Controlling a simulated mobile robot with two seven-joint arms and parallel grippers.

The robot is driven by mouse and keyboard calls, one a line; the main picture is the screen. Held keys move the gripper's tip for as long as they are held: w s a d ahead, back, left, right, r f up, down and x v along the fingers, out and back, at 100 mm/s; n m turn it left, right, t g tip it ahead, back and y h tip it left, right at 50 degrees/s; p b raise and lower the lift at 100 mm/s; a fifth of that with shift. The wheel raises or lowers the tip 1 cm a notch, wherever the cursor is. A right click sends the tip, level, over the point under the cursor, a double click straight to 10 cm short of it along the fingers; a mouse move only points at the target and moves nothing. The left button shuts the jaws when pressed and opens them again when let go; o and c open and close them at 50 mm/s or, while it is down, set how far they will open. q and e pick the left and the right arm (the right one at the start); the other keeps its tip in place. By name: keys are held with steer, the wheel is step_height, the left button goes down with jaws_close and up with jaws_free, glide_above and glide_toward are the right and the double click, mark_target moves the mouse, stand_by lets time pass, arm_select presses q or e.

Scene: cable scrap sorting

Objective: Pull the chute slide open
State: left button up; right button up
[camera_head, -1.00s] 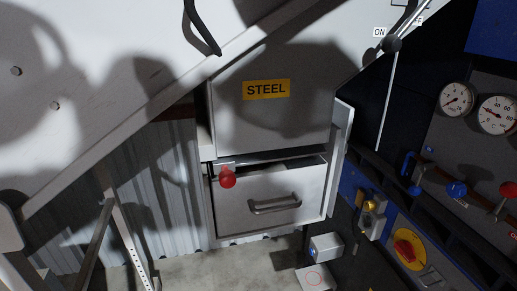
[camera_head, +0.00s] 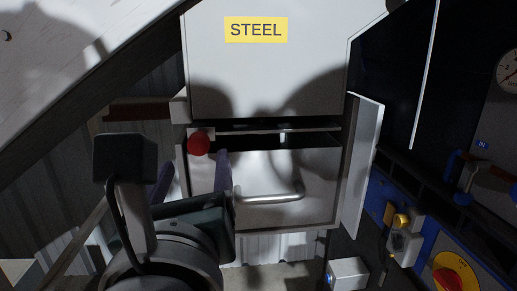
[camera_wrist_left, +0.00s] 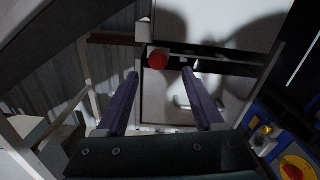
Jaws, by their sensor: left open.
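The grey chute front with a bar handle (camera_head: 270,196) sits under the cabinet marked STEEL (camera_head: 256,29). A dark gap shows above the front. A red ball knob (camera_head: 199,143) is at its upper left, also in the left wrist view (camera_wrist_left: 158,60). My left gripper (camera_head: 195,160) is open and empty, its purple fingers pointing toward the chute. In the head view its right finger overlaps the chute front, below the knob and left of the handle. In the left wrist view the knob appears between and beyond the fingertips. Touching cannot be told. My right gripper is not in view.
A light side panel (camera_head: 366,160) stands right of the chute front. A control panel with a red rotary switch on yellow (camera_head: 450,279) is at the lower right. A small grey box (camera_head: 348,273) is below the chute. Corrugated sheet lies behind on the left.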

mark_target(197, 146)
arm_select(q)
steer(key=w, duration=0.2)
steer(key=w+a+b, duration=0.1)
steer(key=w, duration=0.2)
steer(key=w+a, duration=0.1)
steer(key=w, duration=0.2)
steer(key=shift+w, duration=0.15)
jaws_close()
stand_by(1.1)
